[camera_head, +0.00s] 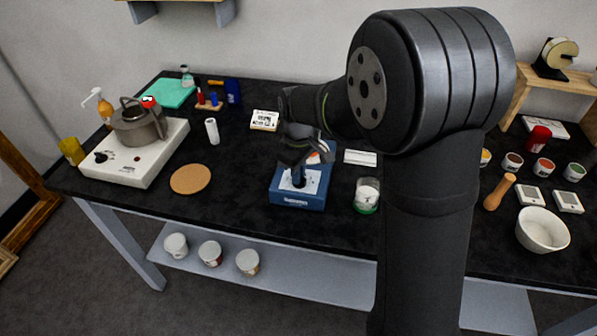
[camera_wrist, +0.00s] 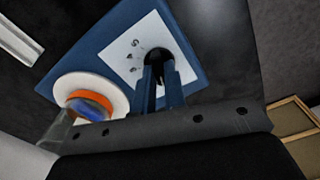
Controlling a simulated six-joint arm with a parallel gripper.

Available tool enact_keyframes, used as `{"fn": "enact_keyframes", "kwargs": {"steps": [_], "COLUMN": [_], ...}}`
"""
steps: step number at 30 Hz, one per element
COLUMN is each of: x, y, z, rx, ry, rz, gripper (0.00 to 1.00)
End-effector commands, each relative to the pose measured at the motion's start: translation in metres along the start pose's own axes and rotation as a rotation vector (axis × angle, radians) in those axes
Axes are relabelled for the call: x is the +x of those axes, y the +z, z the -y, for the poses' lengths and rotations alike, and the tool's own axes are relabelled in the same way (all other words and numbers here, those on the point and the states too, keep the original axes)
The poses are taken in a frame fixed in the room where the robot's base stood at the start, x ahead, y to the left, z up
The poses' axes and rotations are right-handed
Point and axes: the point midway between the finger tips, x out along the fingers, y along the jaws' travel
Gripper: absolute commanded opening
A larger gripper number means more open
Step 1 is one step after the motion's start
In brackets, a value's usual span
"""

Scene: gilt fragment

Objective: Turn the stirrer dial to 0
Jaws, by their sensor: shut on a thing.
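The stirrer is a blue box (camera_head: 300,197) at the middle of the table, and it also fills the upper middle of the wrist view (camera_wrist: 95,57). Its white dial plate (camera_wrist: 125,55) carries printed numbers. My gripper (camera_head: 299,180) reaches down over the front of the box. In the wrist view my gripper (camera_wrist: 160,75) is shut on the dark dial (camera_wrist: 157,54). The fingers cover much of the dial, so its setting cannot be read. A round white plate (camera_wrist: 70,84) with an orange and blue thing on it is beside the dial plate.
A hotplate (camera_head: 125,165) with a kettle (camera_head: 138,122) stands at the left, and a cork disc (camera_head: 190,179) lies nearer. A glass jar (camera_head: 367,195) with a green base stands close right of the stirrer. A white bowl (camera_head: 542,230) is at the far right.

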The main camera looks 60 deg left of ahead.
Motion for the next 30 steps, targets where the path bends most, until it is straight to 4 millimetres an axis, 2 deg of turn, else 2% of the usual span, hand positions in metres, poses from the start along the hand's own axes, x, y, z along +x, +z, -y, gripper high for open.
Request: {"fn": "enact_keyframes", "kwargs": {"steps": [7,20,21,24,30], "x": [-0.0005,-0.0006,-0.0006,-0.0005,-0.0003], "y": [0.0,-0.0001,-0.0001,-0.0001,-0.0001], "z": [0.0001,0.0001,0.0001,0.0001,0.0002], "rx": [-0.073,-0.087,-0.087,-0.086,-0.086], "ry": [0.001,0.001,0.001,0.001,0.001], "rz": [0.0,0.0,0.0,0.0,0.0], "gripper": [0.0,0.0,0.13,0.32,0.33]}}
